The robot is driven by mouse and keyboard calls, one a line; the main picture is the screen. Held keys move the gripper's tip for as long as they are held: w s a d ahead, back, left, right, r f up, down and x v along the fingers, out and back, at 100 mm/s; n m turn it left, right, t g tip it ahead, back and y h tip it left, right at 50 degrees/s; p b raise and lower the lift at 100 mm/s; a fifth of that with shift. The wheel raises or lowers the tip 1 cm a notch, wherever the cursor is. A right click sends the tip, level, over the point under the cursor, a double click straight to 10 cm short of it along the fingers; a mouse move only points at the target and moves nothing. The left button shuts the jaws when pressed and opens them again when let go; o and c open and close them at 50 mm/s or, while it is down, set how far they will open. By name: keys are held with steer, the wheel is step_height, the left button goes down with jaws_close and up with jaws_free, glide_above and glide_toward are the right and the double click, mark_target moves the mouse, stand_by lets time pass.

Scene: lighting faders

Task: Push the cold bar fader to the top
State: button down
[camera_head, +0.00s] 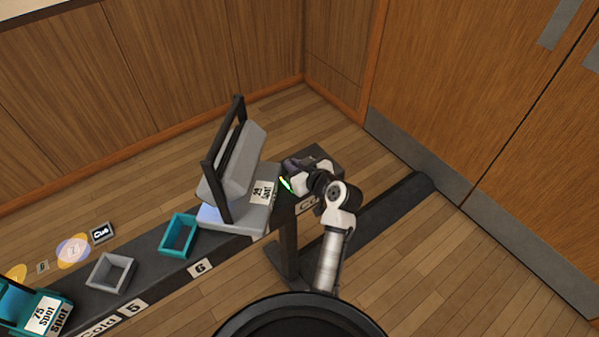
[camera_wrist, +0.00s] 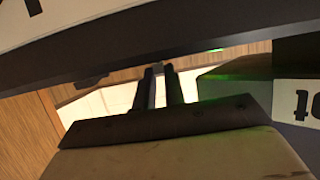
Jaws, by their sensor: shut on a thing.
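My gripper (camera_head: 293,177) is at the right end of this console, just right of the grey unit. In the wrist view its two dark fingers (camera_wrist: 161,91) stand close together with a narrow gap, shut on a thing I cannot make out. No fader knob or slot is clearly visible. A bright green light glows beside the gripper in the head view.
A grey unit (camera_head: 243,215) with a raised black frame stands close left of my gripper. A teal open box (camera_head: 179,236) and a grey open box (camera_head: 112,273) sit farther left on the console (camera_head: 150,262). Wooden cabinets and doors (camera_head: 465,75) stand behind; bare floor lies right.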

steer(key=shift+w, duration=0.1)
steer(key=c, duration=1.5)
jaws_free()
steer(key=shift+a, duration=0.1)
steer(key=shift+o, duration=0.2)
steer(key=b+v, duration=0.2)
steer(key=v, duration=1.1)
steer(key=shift+s+d+b, duration=0.25)
steer(key=shift+s+b, duration=0.05)
steer(key=shift+b, duration=0.05)
steer(key=shift+s, duration=0.1)
